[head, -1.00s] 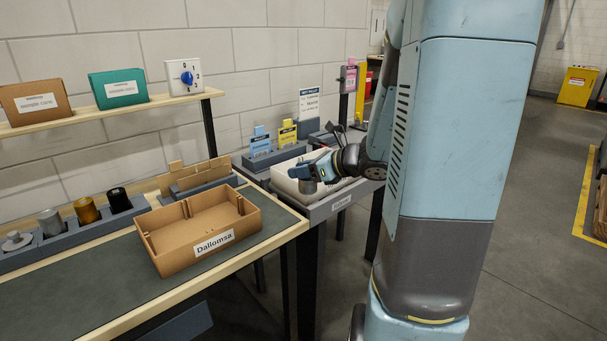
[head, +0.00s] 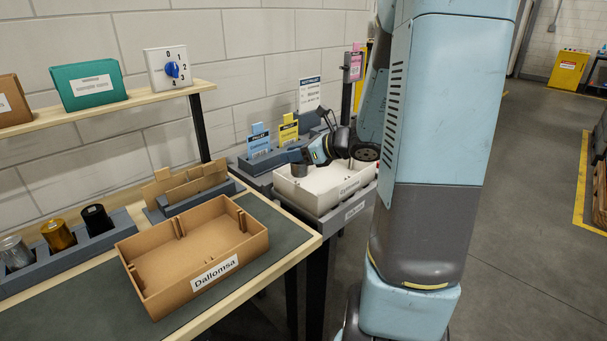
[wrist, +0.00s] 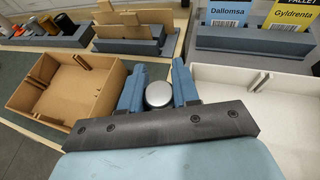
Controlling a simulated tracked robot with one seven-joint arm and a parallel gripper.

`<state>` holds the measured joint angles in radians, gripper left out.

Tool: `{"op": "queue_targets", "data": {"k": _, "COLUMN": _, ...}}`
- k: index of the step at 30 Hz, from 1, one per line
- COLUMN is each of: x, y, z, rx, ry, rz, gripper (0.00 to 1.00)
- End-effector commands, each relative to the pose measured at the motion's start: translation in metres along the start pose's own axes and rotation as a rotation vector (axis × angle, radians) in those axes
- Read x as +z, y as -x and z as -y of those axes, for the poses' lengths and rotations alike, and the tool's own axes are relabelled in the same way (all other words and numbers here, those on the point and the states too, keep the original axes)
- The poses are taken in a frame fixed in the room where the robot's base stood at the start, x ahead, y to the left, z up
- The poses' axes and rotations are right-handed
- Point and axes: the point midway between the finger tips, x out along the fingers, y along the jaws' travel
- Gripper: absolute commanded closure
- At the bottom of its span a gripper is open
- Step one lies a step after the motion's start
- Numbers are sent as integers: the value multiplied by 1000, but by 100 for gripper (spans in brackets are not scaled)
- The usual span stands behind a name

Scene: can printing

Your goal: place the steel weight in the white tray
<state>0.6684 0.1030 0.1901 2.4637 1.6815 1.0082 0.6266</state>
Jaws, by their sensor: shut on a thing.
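The steel weight is a small grey metal cylinder. In the wrist view its round top (wrist: 159,94) shows between the two blue fingers of my gripper (wrist: 158,90), which is shut on it. In the head view my gripper (head: 300,160) holds the weight (head: 299,170) at the left end of the white tray (head: 330,192). The weight is over or just inside the tray's left edge; I cannot tell its exact height. In the wrist view the white tray (wrist: 222,75) is right of the fingers. Its label in the head view is partly legible.
A cardboard tray (head: 152,270) marked Dallomsa sits on the bench left of the white tray. A grey rack (head: 68,262) holds several cylinders. A grey holder with cardboard dividers (head: 190,190) stands behind. Blue and yellow cards stand in a grey holder (head: 268,160) behind the white tray.

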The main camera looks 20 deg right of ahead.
Motion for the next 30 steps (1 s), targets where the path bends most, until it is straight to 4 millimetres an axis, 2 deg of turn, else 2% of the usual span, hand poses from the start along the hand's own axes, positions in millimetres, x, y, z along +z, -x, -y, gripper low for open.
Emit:
{"op": "queue_targets", "data": {"k": 3, "x": -6, "y": -5, "z": 20, "rx": -9, "ry": -4, "rz": 1, "gripper": 100}}
{"op": "queue_targets", "data": {"k": 13, "x": -20, "y": -26, "z": 68, "rx": -13, "ry": -5, "rz": 2, "gripper": 100}}
{"op": "queue_targets", "data": {"k": 24, "x": -54, "y": -52, "z": 99, "rx": -12, "ry": -7, "rz": 2, "gripper": 100}}
{"op": "queue_targets", "data": {"k": 30, "x": -62, "y": -59, "z": 107, "rx": -12, "ry": -3, "rz": 2, "gripper": 100}}
